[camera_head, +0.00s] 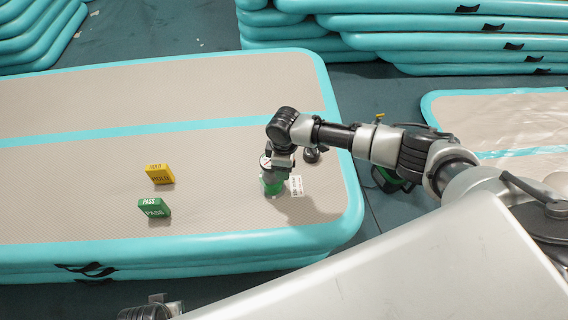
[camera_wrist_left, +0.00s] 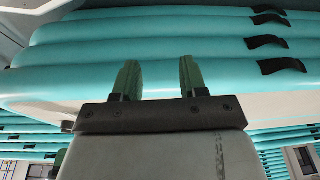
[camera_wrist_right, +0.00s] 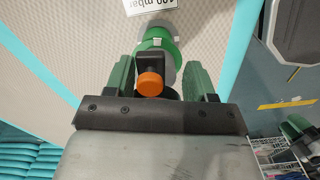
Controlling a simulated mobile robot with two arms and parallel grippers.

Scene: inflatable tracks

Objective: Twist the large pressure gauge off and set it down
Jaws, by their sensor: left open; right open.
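A green-ringed fitting (camera_head: 271,186) stands on the mat under my right gripper (camera_head: 273,166). The right wrist view shows its green collar (camera_wrist_right: 158,42), a pale body, and a black part with an orange cap (camera_wrist_right: 150,84) between my right fingers (camera_wrist_right: 161,80). Those fingers are open, one on each side; contact cannot be told. A dark round piece (camera_head: 311,156) shows just right of the wrist in the head view; whether it is the large gauge cannot be told. No gauge dial is clearly visible. My left gripper (camera_wrist_left: 156,80) is open and empty, facing stacked tracks.
A white label (camera_head: 296,186) reading mbar lies beside the fitting. A yellow HOLD block (camera_head: 159,174) and a green PASS block (camera_head: 154,208) stand on the grey, teal-edged mat (camera_head: 80,190). Mat around them is clear. Stacked tracks (camera_head: 440,45) are behind.

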